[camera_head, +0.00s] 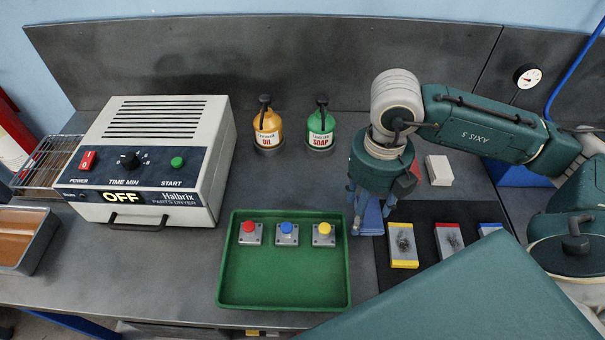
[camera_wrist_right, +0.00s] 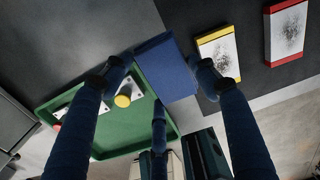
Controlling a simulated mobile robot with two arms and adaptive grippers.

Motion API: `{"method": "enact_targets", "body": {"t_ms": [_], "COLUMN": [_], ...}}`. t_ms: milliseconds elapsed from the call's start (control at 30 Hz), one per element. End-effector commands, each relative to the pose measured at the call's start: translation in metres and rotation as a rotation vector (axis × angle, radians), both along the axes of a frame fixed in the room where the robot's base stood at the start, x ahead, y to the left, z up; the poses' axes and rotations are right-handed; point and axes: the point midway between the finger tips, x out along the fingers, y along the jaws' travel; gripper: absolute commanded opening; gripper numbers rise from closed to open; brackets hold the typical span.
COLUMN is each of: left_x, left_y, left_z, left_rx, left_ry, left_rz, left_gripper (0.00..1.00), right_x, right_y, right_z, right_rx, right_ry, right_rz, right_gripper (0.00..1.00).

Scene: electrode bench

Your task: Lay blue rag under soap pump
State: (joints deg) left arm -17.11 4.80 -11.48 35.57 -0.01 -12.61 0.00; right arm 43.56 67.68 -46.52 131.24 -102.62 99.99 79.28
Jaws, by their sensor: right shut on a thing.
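The soap pump (camera_head: 320,128) is a green bottle with a black pump top and a SOAP label. It stands upright on the bench near the back panel. The blue rag (camera_head: 372,218) looks like a flat folded pad right of the green tray; it also shows in the right wrist view (camera_wrist_right: 166,68). My right gripper (camera_head: 368,208) points down and is shut on the blue rag, its fingers on either side of it in the wrist view (camera_wrist_right: 160,80). Whether the rag touches the bench is unclear. My left gripper is out of view.
An orange OIL pump (camera_head: 267,128) stands left of the soap pump. The green tray (camera_head: 283,298) holds red, blue and yellow buttons. A parts dryer (camera_head: 150,160) stands at left. A black mat (camera_head: 440,212) with marked pads lies at right, a white block (camera_head: 438,170) behind it.

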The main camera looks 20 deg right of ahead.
Motion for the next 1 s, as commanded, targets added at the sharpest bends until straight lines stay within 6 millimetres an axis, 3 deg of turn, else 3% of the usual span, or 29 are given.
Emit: {"method": "enact_targets", "body": {"t_ms": [167, 700, 833, 1000], "left_x": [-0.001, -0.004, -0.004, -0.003], "left_y": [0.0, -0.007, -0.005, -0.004], "left_z": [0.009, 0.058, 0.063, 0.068], "left_rx": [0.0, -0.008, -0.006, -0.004], "left_ry": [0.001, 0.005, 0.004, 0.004], "left_rz": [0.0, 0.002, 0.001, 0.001], "left_gripper": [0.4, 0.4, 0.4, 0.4], "right_x": [0.015, 0.151, 0.17, 0.178], "right_y": [0.001, 0.019, 0.021, 0.022], "right_z": [0.003, 0.004, 0.002, -0.002], "right_rx": [0.004, 0.001, 0.001, 0.0], "right_ry": [-0.001, 0.0, 0.0, 0.003], "right_rz": [-0.048, -0.046, -0.045, -0.044], "right_gripper": [0.39, 0.39, 0.39, 0.39]}}
